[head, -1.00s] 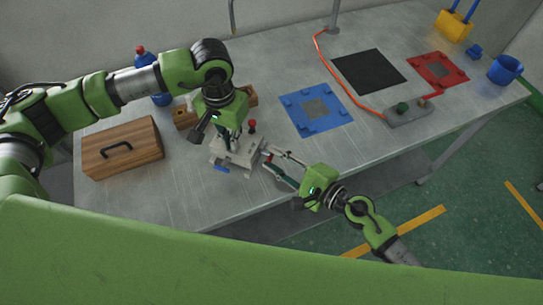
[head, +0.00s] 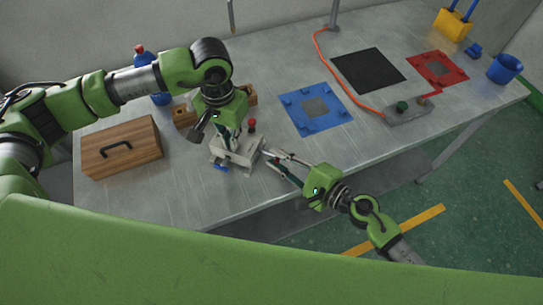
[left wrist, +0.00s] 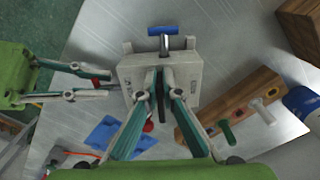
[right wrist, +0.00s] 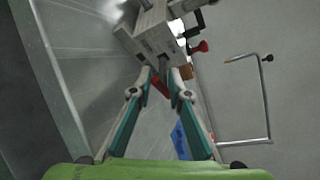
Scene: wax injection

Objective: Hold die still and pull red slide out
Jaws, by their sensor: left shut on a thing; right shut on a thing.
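The grey metal die (head: 237,152) stands near the front edge of the table, under my left gripper (head: 230,138). A blue handle (left wrist: 162,31) sticks out of one side. My right gripper (head: 268,154) reaches in from the right at the die's side. In the right wrist view its fingertips (right wrist: 161,72) are shut on the red slide (right wrist: 160,86), close to the die (right wrist: 158,36); how far the slide is out is unclear. A red knob (right wrist: 199,47) sits on another face.
A wooden box (head: 122,148) stands left of the die. A wooden block (head: 183,116) and a blue bottle (head: 160,99) are behind. Right are a blue mat (head: 300,122), black mat (head: 368,70), red mat (head: 452,73) and control box (head: 410,112).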

